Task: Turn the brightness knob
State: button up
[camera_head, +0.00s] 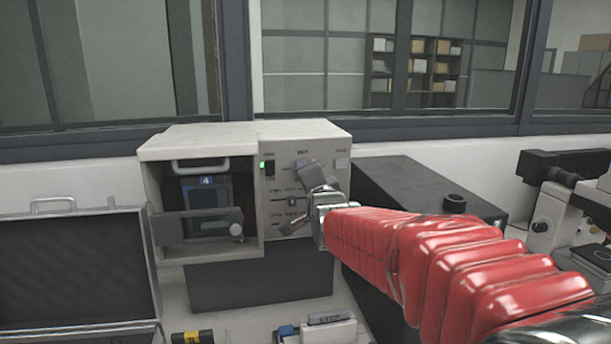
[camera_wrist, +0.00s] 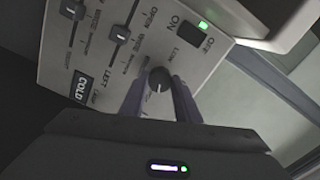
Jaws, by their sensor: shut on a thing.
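The knob (camera_wrist: 159,78) is small, round and dark grey, with a light pointer mark on its face. It sits on the pale control panel (camera_wrist: 210,68), close to the printed word LOW, in the wrist view. My gripper (camera_wrist: 158,86) has one finger on each side of the knob and is shut on it. In the head view my gripper (camera_head: 305,168) is at the upper part of the press's front panel (camera_head: 277,212). There the gripper hides the knob.
In the wrist view a black switch (camera_wrist: 188,36) and a lit green lamp (camera_wrist: 203,24) are near the knob. Slide levers (camera_wrist: 120,34) are to its left. In the head view a black box (camera_head: 420,190) stands right of the press, and an open case (camera_head: 75,265) lies left.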

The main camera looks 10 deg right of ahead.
jog(key=shift+d+f+m, duration=0.15)
jog(key=shift+m, duration=1.15)
jog(key=o, duration=1)
jog(key=shift+o, duration=0.2)
jog(key=shift+s, duration=0.1)
jog(key=s, duration=1.3)
jog(key=shift+s, duration=0.3)
